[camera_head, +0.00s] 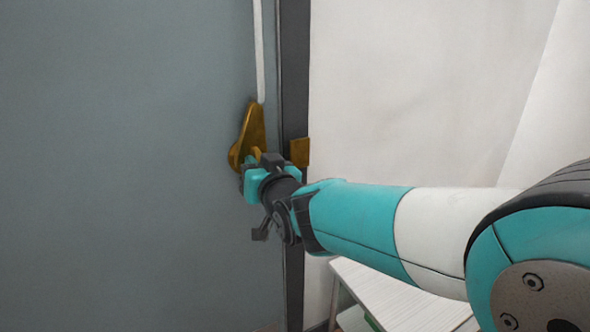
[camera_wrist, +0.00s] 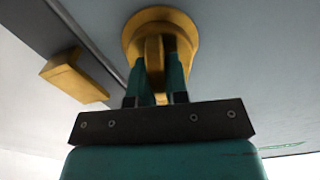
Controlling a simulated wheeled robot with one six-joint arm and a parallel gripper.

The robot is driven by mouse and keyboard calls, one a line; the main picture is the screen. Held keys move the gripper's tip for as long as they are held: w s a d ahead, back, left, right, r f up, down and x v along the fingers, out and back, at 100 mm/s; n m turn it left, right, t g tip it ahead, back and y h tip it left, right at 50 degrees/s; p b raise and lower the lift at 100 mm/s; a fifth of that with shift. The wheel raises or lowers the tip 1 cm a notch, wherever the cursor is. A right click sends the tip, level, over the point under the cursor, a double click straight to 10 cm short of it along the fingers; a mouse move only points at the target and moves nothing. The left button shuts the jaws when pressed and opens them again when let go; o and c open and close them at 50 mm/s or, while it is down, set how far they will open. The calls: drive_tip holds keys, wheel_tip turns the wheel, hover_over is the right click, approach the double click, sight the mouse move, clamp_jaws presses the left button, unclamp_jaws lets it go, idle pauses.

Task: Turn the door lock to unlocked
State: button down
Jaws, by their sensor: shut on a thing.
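The brass door lock (camera_head: 249,135) is mounted on the grey-blue door (camera_head: 120,160) near its right edge. In the head view a tapered brass part points up and slightly right from its rounded lower end. In the wrist view the lock shows as a round brass base (camera_wrist: 186,30) with a raised thumb-turn (camera_wrist: 154,60). My gripper (camera_wrist: 158,80) is shut on the thumb-turn, with one teal finger on each side. In the head view my gripper (camera_head: 254,165) hides part of the lock's lower end.
A brass catch (camera_head: 300,152) sits on the dark door frame (camera_head: 293,70) right of the lock; it also shows at left in the wrist view (camera_wrist: 72,80). A white slatted table (camera_head: 385,295) stands at lower right, below my arm. A pale wall is behind.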

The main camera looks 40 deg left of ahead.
drive_tip(key=shift+n, duration=0.8)
drive_tip(key=shift+w+r+b, duration=0.1)
drive_tip(key=shift+b, duration=0.2)
drive_tip(key=c, duration=1.1)
unclamp_jaws()
drive_tip(key=v, duration=1.7)
drive_tip(key=shift+d, duration=0.2)
